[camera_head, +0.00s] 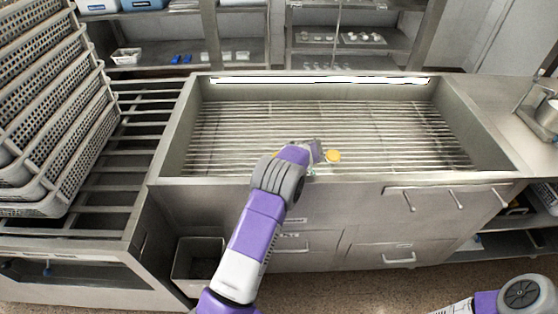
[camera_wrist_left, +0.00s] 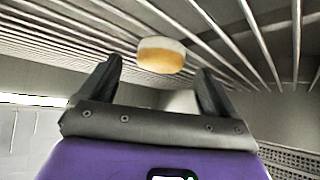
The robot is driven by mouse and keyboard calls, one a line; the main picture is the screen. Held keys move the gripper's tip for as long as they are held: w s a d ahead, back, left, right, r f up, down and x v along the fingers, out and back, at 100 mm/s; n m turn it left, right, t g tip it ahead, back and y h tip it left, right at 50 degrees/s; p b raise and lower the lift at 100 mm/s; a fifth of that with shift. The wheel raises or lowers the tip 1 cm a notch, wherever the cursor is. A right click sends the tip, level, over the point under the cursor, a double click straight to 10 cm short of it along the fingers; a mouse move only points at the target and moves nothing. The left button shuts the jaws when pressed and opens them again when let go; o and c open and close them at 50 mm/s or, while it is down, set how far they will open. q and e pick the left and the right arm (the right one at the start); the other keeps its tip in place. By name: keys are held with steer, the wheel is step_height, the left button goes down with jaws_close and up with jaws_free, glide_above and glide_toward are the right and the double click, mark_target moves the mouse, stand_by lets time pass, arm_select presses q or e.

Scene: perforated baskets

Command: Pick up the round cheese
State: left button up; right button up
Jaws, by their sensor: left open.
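The round cheese (camera_head: 333,156) is a small yellow-orange disc at the front of the slatted rack, near the front edge of the metal basin. In the left wrist view the cheese (camera_wrist_left: 161,55) has a pale side and an orange-brown face, and it appears in the gap between the two fingertips, slightly beyond them. My left gripper (camera_head: 320,153) reaches over the front edge from the left, just left of the cheese. In the left wrist view the left gripper (camera_wrist_left: 160,70) is open, with dark fingers apart and no visible contact with the cheese. My right gripper is out of view.
The metal basin (camera_head: 170,160) has raised walls around the slatted rack (camera_head: 400,130), which is otherwise clear. Stacked perforated baskets (camera_head: 60,110) stand on the slatted counter at left. A faucet and pot (camera_head: 547,115) are at far right. Shelves (camera_head: 300,50) stand behind.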

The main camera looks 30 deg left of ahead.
arm_select(q)
steer(key=x, duration=0.2)
steer(key=shift+w+a+f, duration=0.1)
steer(key=shift+a+f, duration=0.1)
steer(key=c, duration=1.2)
steer(key=shift+r, duration=0.15)
